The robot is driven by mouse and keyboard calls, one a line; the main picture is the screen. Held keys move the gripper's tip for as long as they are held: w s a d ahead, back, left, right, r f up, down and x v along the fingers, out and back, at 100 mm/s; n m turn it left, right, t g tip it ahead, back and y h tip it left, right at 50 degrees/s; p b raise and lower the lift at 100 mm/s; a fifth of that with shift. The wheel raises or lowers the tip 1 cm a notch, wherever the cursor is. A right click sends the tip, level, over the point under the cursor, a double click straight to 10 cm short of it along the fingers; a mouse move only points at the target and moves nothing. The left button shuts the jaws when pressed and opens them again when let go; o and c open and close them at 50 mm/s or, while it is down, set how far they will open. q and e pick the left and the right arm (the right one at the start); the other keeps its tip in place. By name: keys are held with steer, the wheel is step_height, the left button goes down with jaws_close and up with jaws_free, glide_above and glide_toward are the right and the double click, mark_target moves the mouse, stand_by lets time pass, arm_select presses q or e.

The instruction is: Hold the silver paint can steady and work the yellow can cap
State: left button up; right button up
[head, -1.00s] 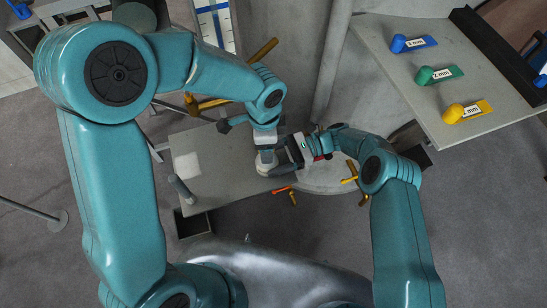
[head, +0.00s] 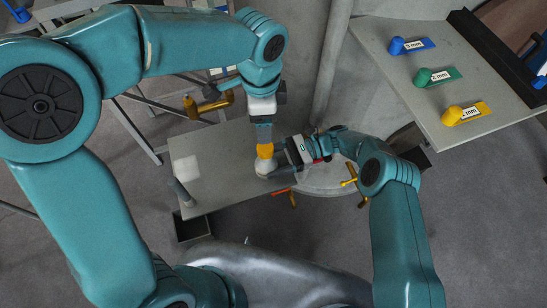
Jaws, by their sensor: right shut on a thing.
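The silver paint can (head: 265,168) shows as a small pale shape at the right part of the grey table. The yellow can cap (head: 265,151) shows just above it in the head view; whether the two touch is too small to tell. My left gripper (head: 264,140) points down from above, with its tips at the yellow cap. Its jaws are too small to read, and I cannot tell whether they grip the cap. My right gripper (head: 278,172) reaches in from the right and is shut on the can's side.
The grey table (head: 215,180) has free room left of the can. Orange and brown tools (head: 292,198) lie near its right edge. A shelf (head: 395,75) at upper right holds blue, green and yellow labelled pieces. A grey column (head: 325,80) stands behind.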

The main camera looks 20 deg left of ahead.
steer(key=shift+f, duration=0.15)
steer(key=o, duration=1.8)
steer(key=shift+w+d, duration=0.15)
steer(key=shift+d, duration=0.05)
steer(key=v, duration=0.7)
